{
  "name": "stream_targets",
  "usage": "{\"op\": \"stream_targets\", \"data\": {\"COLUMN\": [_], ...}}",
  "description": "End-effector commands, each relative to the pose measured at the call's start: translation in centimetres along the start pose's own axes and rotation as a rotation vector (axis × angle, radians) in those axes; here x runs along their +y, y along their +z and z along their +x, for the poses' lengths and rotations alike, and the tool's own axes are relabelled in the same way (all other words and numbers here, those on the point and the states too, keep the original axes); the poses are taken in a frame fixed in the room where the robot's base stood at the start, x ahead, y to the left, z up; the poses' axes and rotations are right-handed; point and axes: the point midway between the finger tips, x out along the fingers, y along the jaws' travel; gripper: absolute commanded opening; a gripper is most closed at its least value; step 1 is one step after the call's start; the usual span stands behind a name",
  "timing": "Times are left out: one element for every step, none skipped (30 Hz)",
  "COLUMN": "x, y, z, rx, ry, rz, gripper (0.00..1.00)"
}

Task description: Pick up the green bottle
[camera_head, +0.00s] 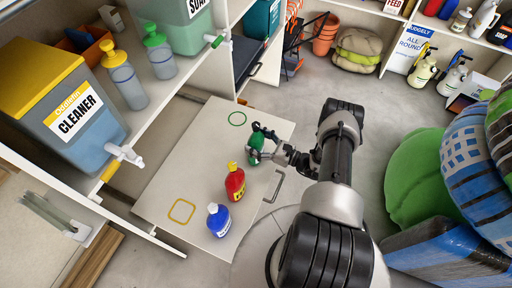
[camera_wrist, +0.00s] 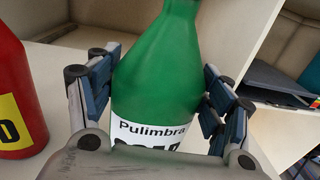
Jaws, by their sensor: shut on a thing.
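The green bottle (camera_wrist: 160,80) fills the middle of the wrist view, upright, with a white label reading "Pulimbra". My gripper (camera_wrist: 158,95) has a blue-padded finger on each side of it and is shut on it. In the head view the green bottle (camera_head: 256,142) is partly hidden by my gripper (camera_head: 262,143), over the right side of the pale board, below the green ring mark. I cannot tell whether the bottle's base touches the board.
A red bottle (camera_head: 235,182) and a blue bottle (camera_head: 218,219) stand nearby on the board (camera_head: 190,160). The red bottle (camera_wrist: 18,95) is close at left in the wrist view. A shelf with a cleaner tank (camera_head: 65,110) is at left; green sacks (camera_head: 420,180) are at right.

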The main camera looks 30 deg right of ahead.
Motion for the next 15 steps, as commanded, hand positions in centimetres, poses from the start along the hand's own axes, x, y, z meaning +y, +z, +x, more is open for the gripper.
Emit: {"op": "stream_targets", "data": {"x": [0.02,0.02,0.02,0.02,0.02,-0.02,-0.01,-0.01,-0.01,-0.01,-0.02,-0.02,-0.02,-0.03,-0.04], "y": [-0.01,-0.01,-0.01,-0.02,-0.02,0.06,0.06,0.06,0.06,0.06,0.06,0.08,0.13,0.21,0.37], "z": [0.00,0.00,0.00,0.00,0.00,0.01,0.01,0.01,0.01,0.01,0.01,0.01,0.01,0.01,0.02], "rx": [0.000,0.000,0.000,0.000,0.000,-0.002,-0.002,-0.002,-0.002,-0.002,-0.002,-0.001,-0.001,-0.001,-0.001], "ry": [0.000,0.000,0.000,0.000,0.000,0.000,0.000,0.000,0.000,0.000,0.000,0.000,0.000,0.000,0.000], "rz": [0.000,0.000,0.000,0.000,0.000,-0.001,-0.001,-0.001,-0.001,-0.001,-0.001,-0.001,-0.001,-0.001,-0.001], "gripper": [0.45,0.43,0.40,0.38,0.36,0.34,0.34,0.34,0.34,0.34,0.34,0.34,0.34,0.34,0.34]}}
